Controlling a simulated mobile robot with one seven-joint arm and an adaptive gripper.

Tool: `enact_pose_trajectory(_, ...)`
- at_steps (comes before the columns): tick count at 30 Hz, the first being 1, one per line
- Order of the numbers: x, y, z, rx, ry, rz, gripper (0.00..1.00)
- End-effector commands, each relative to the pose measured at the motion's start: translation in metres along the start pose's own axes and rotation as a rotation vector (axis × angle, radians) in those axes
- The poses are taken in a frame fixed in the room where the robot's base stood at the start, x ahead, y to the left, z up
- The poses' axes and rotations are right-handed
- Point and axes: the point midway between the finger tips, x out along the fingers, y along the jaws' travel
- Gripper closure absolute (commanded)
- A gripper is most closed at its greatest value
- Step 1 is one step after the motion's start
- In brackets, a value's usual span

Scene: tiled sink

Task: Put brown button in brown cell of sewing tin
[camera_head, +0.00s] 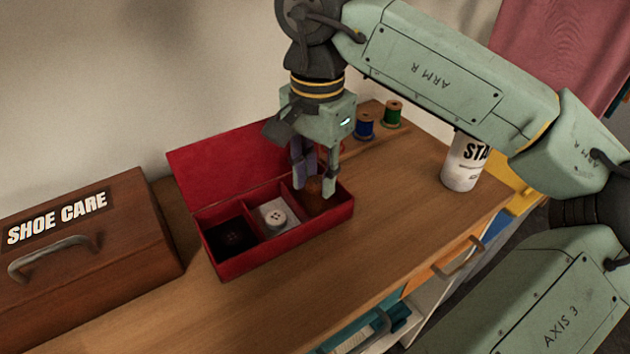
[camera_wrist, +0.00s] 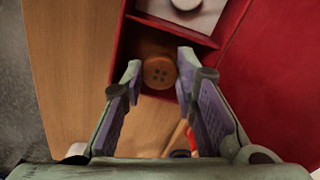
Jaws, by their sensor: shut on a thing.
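The red sewing tin (camera_head: 285,240) lies open on the wooden top with its lid tilted back. Its left cell is dark with a dark button (camera_head: 233,236), and its middle cell is pale with a white button (camera_head: 275,217). The right cell is brown, partly hidden by my fingers in the head view. My gripper (camera_head: 313,185) points down at this right cell. In the wrist view the brown button (camera_wrist: 159,72), round with several holes, sits between my fingertips, and my gripper is shut on it. Its exact height over the cell floor is hard to tell.
A brown shoe care box (camera_head: 85,255) stands at the left. A blue thread spool (camera_head: 364,126) and a green one (camera_head: 392,114) stand behind the tin. A white can (camera_head: 463,165) stands at the right. The wooden top in front of the tin is clear.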

Motion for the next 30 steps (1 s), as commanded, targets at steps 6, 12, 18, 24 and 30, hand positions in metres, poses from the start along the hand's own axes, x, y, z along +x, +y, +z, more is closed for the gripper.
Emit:
enact_pose_trajectory(6,0.013,-0.003,-0.001,0.001,-0.002,0.002,0.86)
enact_pose_trajectory(12,0.035,-0.004,0.0,0.0,-0.001,0.0,0.86)
enact_pose_trajectory(18,0.036,-0.004,0.0,0.0,0.0,-0.001,0.86)
enact_pose_trajectory(24,0.04,-0.003,0.0,0.0,0.0,0.0,0.71)
enact_pose_trajectory(30,0.039,-0.003,0.0,0.0,0.0,0.0,0.65)
